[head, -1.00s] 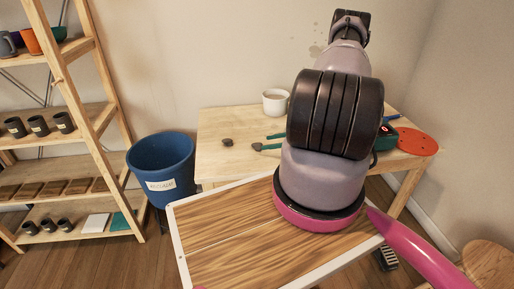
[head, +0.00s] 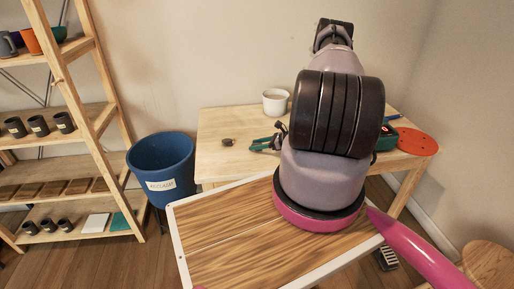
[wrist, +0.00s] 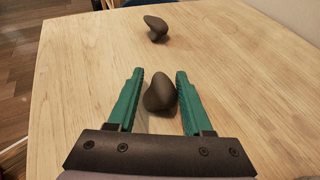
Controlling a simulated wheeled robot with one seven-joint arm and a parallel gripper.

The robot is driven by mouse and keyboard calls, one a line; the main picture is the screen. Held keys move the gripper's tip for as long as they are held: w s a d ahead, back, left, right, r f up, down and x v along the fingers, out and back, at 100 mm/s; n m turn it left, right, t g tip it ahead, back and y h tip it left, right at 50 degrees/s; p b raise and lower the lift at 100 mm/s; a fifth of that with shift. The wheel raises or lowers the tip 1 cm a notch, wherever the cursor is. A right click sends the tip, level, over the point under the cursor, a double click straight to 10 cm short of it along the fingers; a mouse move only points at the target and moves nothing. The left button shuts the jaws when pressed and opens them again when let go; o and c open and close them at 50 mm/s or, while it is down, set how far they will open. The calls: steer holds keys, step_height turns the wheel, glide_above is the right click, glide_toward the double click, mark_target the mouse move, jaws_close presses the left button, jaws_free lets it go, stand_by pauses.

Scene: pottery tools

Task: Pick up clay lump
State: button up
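One dark brown-grey clay lump (wrist: 160,93) lies on the table between the two green fingers of my gripper (wrist: 160,88) in the wrist view. The fingers are apart, with the lump closer to the right one. I cannot tell how high the fingertips are above the tabletop. A second dark lump (wrist: 156,28) lies farther out, beyond the fingertips. In the head view one dark lump (head: 228,142) shows, left of my gripper (head: 254,146). The lump between the fingers is not clear there.
The light wooden table (head: 215,165) bears a white pot (head: 276,101) at the back and an orange-red disc (head: 417,142) at the right. A blue bucket (head: 162,168) stands left of it, near a wooden shelf (head: 95,112). Tabletop around the lumps is clear.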

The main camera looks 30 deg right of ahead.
jaws_close()
step_height(320, 180, up, 10)
stand_by(0.4)
stand_by(0.8)
